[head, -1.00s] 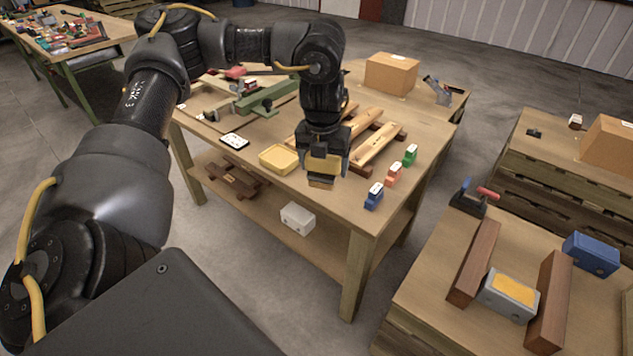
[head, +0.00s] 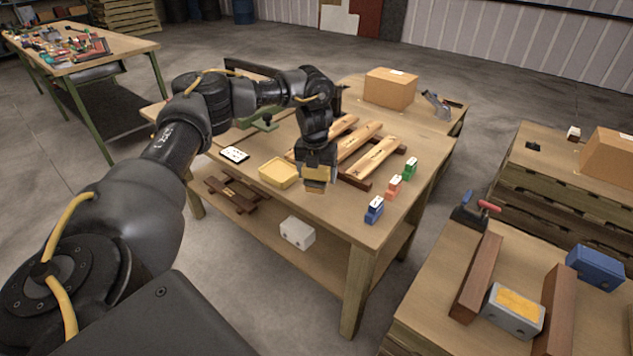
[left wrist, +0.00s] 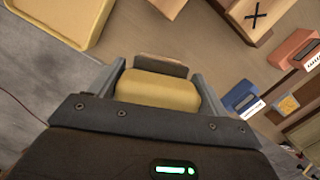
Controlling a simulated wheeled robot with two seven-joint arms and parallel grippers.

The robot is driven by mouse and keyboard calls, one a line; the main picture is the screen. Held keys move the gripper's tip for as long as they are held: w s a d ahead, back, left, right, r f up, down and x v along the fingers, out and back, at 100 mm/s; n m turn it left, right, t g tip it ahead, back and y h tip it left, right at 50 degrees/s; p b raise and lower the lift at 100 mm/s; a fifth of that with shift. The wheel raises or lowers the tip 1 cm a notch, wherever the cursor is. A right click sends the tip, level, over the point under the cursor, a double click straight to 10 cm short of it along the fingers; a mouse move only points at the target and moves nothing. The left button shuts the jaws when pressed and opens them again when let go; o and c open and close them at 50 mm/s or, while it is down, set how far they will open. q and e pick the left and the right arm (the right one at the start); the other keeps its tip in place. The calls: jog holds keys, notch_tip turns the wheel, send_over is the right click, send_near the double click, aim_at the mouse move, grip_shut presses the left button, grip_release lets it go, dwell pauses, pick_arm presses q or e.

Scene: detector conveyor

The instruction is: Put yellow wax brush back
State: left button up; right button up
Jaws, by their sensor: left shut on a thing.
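My left gripper (head: 317,177) is shut on the yellow wax brush (head: 319,173), which has a yellow body and a wooden-looking strip at its end. In the left wrist view the brush (left wrist: 158,90) sits between both fingers. The gripper is over the front part of the workbench (head: 330,228), between the yellow tray and the small blocks. I cannot tell how high the brush is above the top. The blue (head: 373,210), orange (head: 394,187) and green (head: 410,168) brush-like blocks stand in a row along the bench's right edge. My right gripper is not in view.
A shallow yellow tray (head: 267,178) lies left of my gripper. Wooden skis or boards (head: 365,150) lie behind it on dark supports. A cardboard box (head: 390,88) is at the back. A second table (head: 432,300) with blocks stands at right.

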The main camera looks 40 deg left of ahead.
aim_at(317, 182)
pick_arm(q)
jog(key=shift+w+a+f, duration=0.1)
jog(key=shift+a+f, duration=0.05)
jog(key=shift+f, duration=0.05)
notch_tip(317, 182, down, 3)
jog(key=shift+f, duration=0.1)
jog(key=shift+w+a, duration=0.1)
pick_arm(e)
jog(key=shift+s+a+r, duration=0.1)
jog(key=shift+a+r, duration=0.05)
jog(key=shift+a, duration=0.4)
pick_arm(q)
jog(key=shift+f, duration=0.15)
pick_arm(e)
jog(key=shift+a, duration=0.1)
